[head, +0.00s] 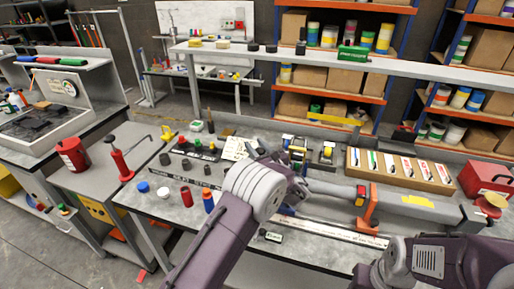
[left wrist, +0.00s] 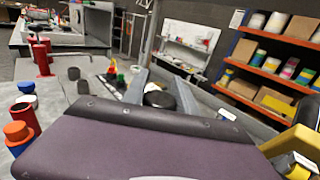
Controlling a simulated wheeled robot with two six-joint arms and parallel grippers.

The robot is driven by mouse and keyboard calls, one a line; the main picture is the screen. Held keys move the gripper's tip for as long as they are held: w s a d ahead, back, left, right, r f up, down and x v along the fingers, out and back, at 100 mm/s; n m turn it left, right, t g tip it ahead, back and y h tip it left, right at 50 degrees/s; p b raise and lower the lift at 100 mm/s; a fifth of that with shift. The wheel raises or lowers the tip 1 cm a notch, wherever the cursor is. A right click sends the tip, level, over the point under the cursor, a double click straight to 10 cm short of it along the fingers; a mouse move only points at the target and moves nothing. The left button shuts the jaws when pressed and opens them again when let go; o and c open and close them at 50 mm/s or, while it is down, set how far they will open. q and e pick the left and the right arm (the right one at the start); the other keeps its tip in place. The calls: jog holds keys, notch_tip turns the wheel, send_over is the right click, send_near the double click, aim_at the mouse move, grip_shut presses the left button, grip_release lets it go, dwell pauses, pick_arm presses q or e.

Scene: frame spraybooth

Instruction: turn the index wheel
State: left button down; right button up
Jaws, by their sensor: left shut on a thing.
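My left arm reaches over the workbench from the bottom of the head view, and its gripper (head: 270,155) is low over the middle of the bench, partly hidden behind my own wrist. In the left wrist view the two grey fingers of the left gripper (left wrist: 161,90) stand on either side of a dark round part (left wrist: 159,99), which appears to be the index wheel. The gripper is shut on it. The wheel cannot be made out in the head view, where my arm covers that spot. My right gripper is not in view; only part of that arm shows at bottom right.
Red and blue bottles (head: 208,200) and several dark cylinders stand left of my arm. A wooden tray of cards (head: 400,170), an orange clamp-like piece (head: 369,205) and a red box (head: 487,178) lie to the right. A raised shelf (head: 400,68) runs behind the bench.

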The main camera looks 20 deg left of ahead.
pick_arm(q)
jog(key=shift+r, duration=0.1)
jog(key=c, duration=1)
grip_release()
jog(key=shift+c, duration=0.2)
jog(key=shift+d, duration=0.1)
jog(key=b+v, duration=0.1)
jog(key=v, duration=0.8)
jog(key=shift+s+b, duration=0.1)
jog(key=shift+b, duration=0.25)
